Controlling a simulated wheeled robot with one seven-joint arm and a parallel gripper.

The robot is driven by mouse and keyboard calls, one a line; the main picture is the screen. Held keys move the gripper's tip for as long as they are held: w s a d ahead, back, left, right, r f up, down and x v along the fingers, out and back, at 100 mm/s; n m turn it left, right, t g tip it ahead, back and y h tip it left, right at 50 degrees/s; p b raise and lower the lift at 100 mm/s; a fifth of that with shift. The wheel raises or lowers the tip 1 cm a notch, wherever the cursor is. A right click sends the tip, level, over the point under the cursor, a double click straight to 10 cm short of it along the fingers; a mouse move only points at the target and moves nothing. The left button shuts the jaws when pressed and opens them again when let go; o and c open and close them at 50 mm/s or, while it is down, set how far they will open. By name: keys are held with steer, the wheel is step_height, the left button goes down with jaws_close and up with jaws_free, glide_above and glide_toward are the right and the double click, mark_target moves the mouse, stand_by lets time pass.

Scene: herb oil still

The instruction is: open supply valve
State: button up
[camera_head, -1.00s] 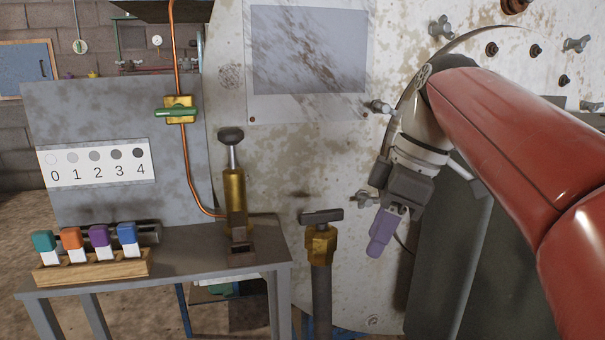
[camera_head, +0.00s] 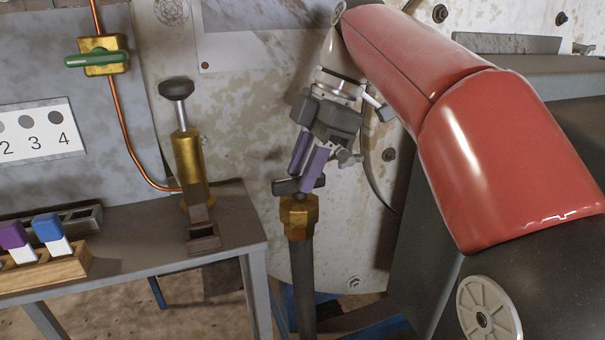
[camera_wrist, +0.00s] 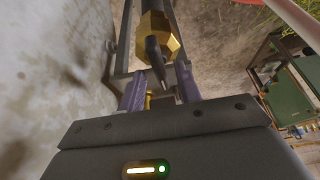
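A brass valve (camera_head: 299,217) with a dark bar handle (camera_head: 284,187) stands on a vertical grey pipe, right of the small table. My gripper (camera_head: 300,178) is directly above the handle, with its two purple fingers pointing down. In the wrist view the fingers (camera_wrist: 160,72) are apart, and the dark handle (camera_wrist: 153,52) shows in the gap between them, pointing towards the palm. The gripper is open; I cannot tell whether either finger touches the handle. The fingers hide part of the handle in the head view.
A brass plunger device (camera_head: 190,160) stands on the grey table (camera_head: 232,222), left of the valve. A green-handled valve (camera_head: 98,59) sits on a copper pipe. A wooden rack (camera_head: 50,274) holds coloured-cap items. The large stained tank wall (camera_head: 240,115) is close behind my gripper.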

steer(key=shift+a+f, duration=0.1)
steer(key=shift+f, duration=0.25)
jaws_close()
